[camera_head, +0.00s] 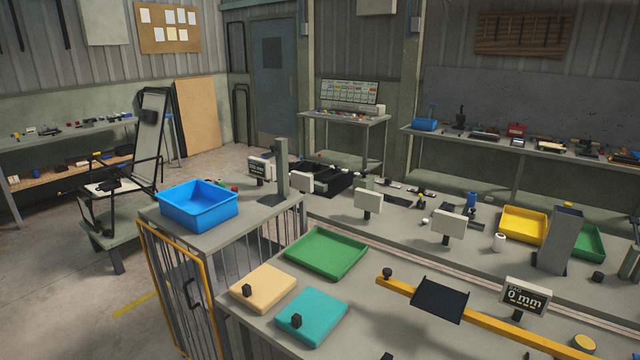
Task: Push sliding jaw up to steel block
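A yellow rail (500,325) runs across the near bench from the middle toward the lower right. A black tilted plate (440,298) sits across it; I cannot tell whether this is the sliding jaw. A black knob (387,273) is at the rail's left end. A tall grey metal block (560,240) stands upright behind the rail at the right; I cannot tell whether it is the task's steel block. A small display (525,297) beside the rail reads "0 mm". My gripper is not in view.
A green tray (327,252), a tan pad (263,288) and a teal pad (311,317) lie on the near bench, each pad with a black knob. A blue bin (198,205) stands at the left. Yellow (523,224) and green bins are at the right.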

